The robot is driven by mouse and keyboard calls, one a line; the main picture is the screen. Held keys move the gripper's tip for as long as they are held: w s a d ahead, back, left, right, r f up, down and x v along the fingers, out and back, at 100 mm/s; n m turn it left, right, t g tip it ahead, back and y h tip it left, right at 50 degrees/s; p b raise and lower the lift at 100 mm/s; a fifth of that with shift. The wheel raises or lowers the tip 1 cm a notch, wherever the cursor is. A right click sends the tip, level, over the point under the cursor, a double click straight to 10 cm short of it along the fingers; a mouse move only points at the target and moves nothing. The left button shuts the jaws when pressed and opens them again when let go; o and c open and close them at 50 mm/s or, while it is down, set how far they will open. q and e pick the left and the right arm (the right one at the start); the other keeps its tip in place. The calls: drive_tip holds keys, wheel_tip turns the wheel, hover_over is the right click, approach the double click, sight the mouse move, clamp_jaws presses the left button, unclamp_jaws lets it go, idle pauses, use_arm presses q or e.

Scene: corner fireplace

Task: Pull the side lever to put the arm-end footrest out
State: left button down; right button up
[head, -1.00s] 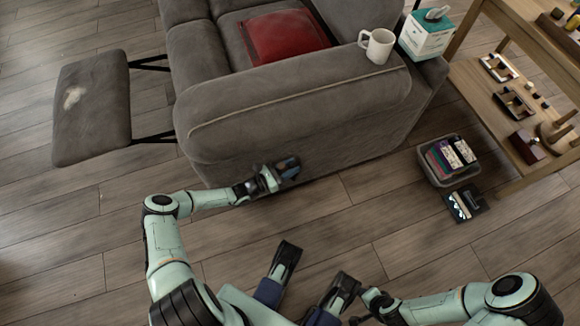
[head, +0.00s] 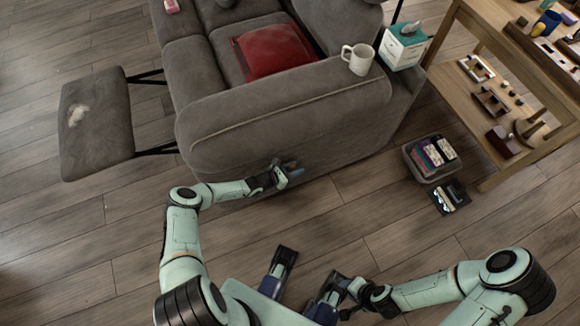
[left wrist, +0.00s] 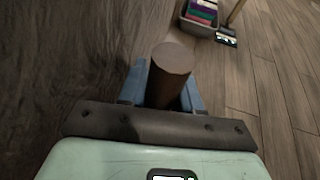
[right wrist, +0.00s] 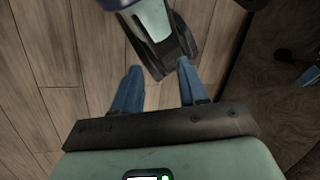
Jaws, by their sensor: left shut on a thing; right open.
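The grey footrest (head: 97,122) stands out from the sofa's front at the arm end, level on two dark struts, with a pale worn patch on top. The side lever shows in the left wrist view as a brown round-ended bar (left wrist: 172,62) between blue fingers. My left gripper (head: 287,172) is shut on it, low against the outer side of the sofa arm (head: 290,108); in the head view the fingers mostly hide the lever. My right gripper (right wrist: 158,78) is open and empty, down near my own base, over the floor.
A white mug (head: 357,60) and a tissue box (head: 403,48) stand by the sofa arm. A red cushion (head: 273,53) lies on the seat. At right are a grey bin (head: 415,168), a dark item on the floor (head: 451,197) and a wooden shelf table (head: 465,100).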

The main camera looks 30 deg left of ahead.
use_arm(q)
drive_tip(key=shift+w+d+f+g+y+p, duration=0.3)
drive_tip(key=shift+w+d+g+p, duration=0.2)
drive_tip(key=shift+p, duration=0.3)
drive_tip(key=shift+w+d+f+g+y+p, duration=0.15)
drive_tip(key=shift+w+d+g+y+p, duration=0.3)
drive_tip(key=shift+p, duration=0.3)
use_arm(e)
drive_tip(key=shift+g, duration=0.6)
drive_tip(key=shift+s+a+r, duration=0.15)
drive_tip(key=shift+s+r, duration=0.55)
drive_tip(key=shift+r, duration=0.25)
drive_tip(key=shift+s+a+r, duration=0.15)
drive_tip(key=shift+s+r, duration=0.5)
drive_tip(key=shift+r, duration=0.3)
use_arm(q)
drive_tip(key=shift+a, duration=0.1)
drive_tip(key=c, duration=0.9)
unclamp_jaws()
drive_tip(key=shift+o, duration=0.2)
